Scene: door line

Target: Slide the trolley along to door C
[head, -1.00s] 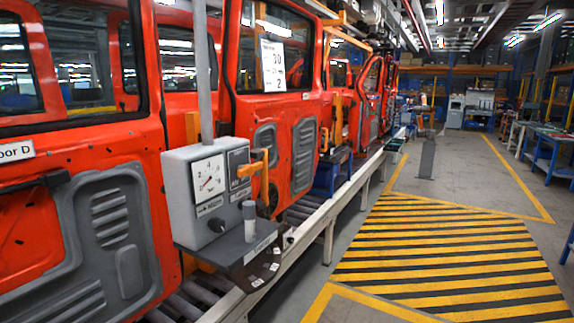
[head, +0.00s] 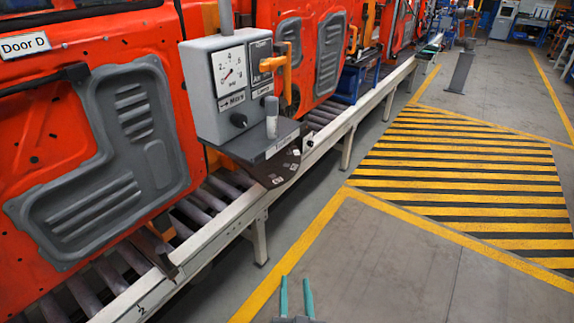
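A grey box with a round dial (head: 228,85) hangs on a grey pole beside the doors, with an orange lever on its right side; I take it for the trolley. A dark shelf (head: 238,151) carrying a small grey cylinder (head: 271,117) juts out below it. The box stands at the right edge of the red door labelled Door D (head: 25,45). No door C label shows. My gripper (head: 295,282) is at the bottom edge, over the floor, open and empty, with two teal fingers apart. It is well away from the box.
A pale rail (head: 225,228) with rollers runs under the doors into the distance, on legs. A yellow-and-black striped floor area (head: 455,165) lies to the right. A dark grey post (head: 460,72) stands beyond it. The grey floor in front is clear.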

